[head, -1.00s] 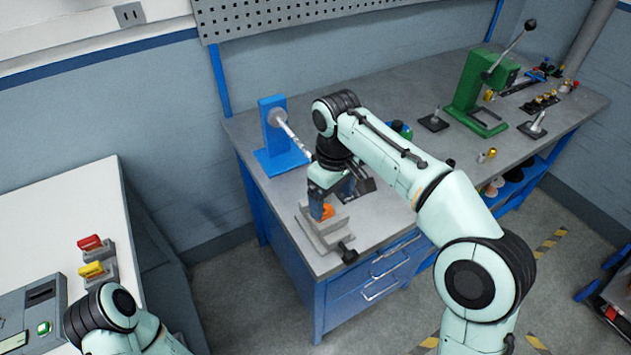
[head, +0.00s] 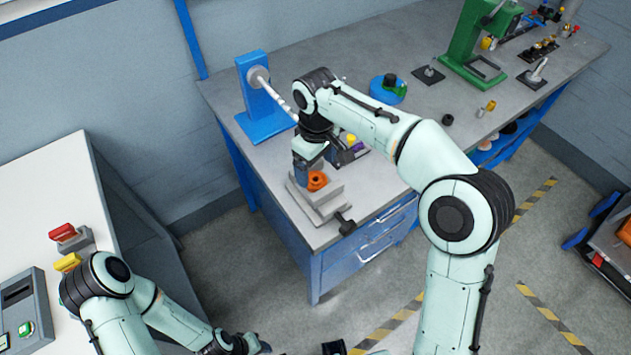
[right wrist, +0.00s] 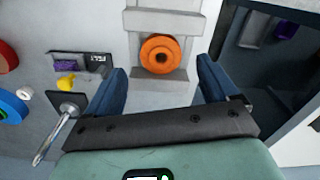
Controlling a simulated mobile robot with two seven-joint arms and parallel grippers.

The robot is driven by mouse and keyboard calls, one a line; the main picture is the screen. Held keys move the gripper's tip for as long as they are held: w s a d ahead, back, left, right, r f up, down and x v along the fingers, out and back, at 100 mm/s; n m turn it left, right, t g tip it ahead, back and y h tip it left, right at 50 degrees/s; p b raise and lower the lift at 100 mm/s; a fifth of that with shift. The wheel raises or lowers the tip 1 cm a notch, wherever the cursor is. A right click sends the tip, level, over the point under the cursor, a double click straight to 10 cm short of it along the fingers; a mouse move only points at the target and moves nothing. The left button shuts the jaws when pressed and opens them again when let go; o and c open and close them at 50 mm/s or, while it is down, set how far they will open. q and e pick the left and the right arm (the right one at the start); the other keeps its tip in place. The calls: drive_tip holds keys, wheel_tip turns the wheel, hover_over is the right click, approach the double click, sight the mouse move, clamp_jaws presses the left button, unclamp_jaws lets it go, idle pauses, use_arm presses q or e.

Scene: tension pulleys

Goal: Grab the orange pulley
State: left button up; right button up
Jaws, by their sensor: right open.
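The orange pulley (head: 317,180) sits in the grey vise (head: 318,202) near the front left corner of the workbench. In the right wrist view the orange pulley (right wrist: 160,54) is a ring with a dark centre hole, lying between the grey jaws. My right gripper (head: 309,172) is beside it in the head view. In the right wrist view its two blue fingers (right wrist: 163,76) are spread wide, with the pulley ahead of the gap between them and not gripped. My left arm is low at the left; its gripper (head: 240,345) is at the bottom edge, its fingers unclear.
A blue stand (head: 262,98) with a metal shaft rises behind the vise. A green press (head: 480,45) stands at the back right. A blue round object (head: 388,90) lies mid-bench. A white table (head: 40,180) with red and yellow clamps is at left.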

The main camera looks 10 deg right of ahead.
sight(316, 176)
wheel_tip(316, 176, down, 5)
drive_tip(key=shift+s+r+b, duration=0.1)
drive_tip(key=shift+r+b, duration=0.1)
drive_tip(key=shift+b, duration=0.1)
drive_tip(key=shift+c, duration=0.3)
drive_tip(key=c, duration=1.1)
drive_tip(key=shift+r, duration=0.1)
